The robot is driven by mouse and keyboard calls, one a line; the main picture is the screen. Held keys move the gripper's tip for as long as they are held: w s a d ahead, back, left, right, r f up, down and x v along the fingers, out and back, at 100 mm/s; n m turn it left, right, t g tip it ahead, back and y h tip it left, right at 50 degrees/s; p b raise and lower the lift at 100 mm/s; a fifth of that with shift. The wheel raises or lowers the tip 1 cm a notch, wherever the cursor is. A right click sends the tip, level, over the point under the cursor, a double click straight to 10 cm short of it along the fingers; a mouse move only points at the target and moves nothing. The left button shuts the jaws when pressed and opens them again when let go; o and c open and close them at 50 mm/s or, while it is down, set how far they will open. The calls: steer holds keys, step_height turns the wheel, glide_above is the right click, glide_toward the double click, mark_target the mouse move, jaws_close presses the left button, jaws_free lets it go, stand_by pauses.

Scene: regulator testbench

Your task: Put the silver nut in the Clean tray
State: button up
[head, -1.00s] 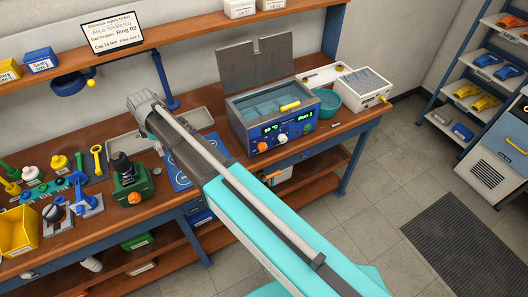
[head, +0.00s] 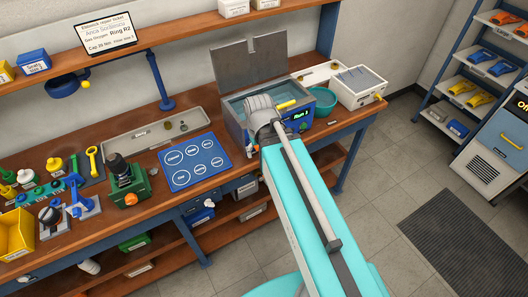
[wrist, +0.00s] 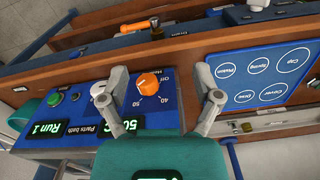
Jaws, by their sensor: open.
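I cannot make out a silver nut in either view. A long grey tray (head: 130,143) lies at the back of the bench, with two small round brownish or metallic pieces in it. Its label is too small to read, so I cannot tell whether it is the Clean tray. In the wrist view my gripper (wrist: 160,76) is open and empty, its two fingers apart in front of the parts bath's blue control panel (wrist: 75,110) and orange knob (wrist: 149,84). In the head view my arm hides the gripper and much of the bath's front.
The parts bath (head: 236,106) has a raised grey lid (head: 240,65) and a yellow handle (head: 287,105). A blue mat (head: 190,160) with labelled circles lies to its left. A teal bowl (head: 325,102) and white box (head: 360,88) stand right. A green fixture (head: 128,187) stands left.

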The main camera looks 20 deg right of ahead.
steer(key=shift+s+d+m, duration=0.4)
steer(key=shift+s+d, duration=0.05)
steer(key=shift+d, duration=0.15)
steer(key=shift+o, duration=0.5)
steer(key=w+a+n, duration=0.5)
steer(key=a, duration=0.3)
steer(key=w+a+n, duration=0.5)
steer(key=a, duration=0.3)
steer(key=w+a+n, duration=0.1)
steer(key=a+n, duration=0.4)
steer(key=a, duration=0.6)
steer(key=w+a+r+n+p, duration=0.1)
steer(key=a+n, duration=0.4)
steer(key=a, duration=0.7)
steer(key=shift+w+r+n, duration=0.25)
steer(key=shift+w+n, duration=0.15)
steer(key=shift+w, duration=0.3)
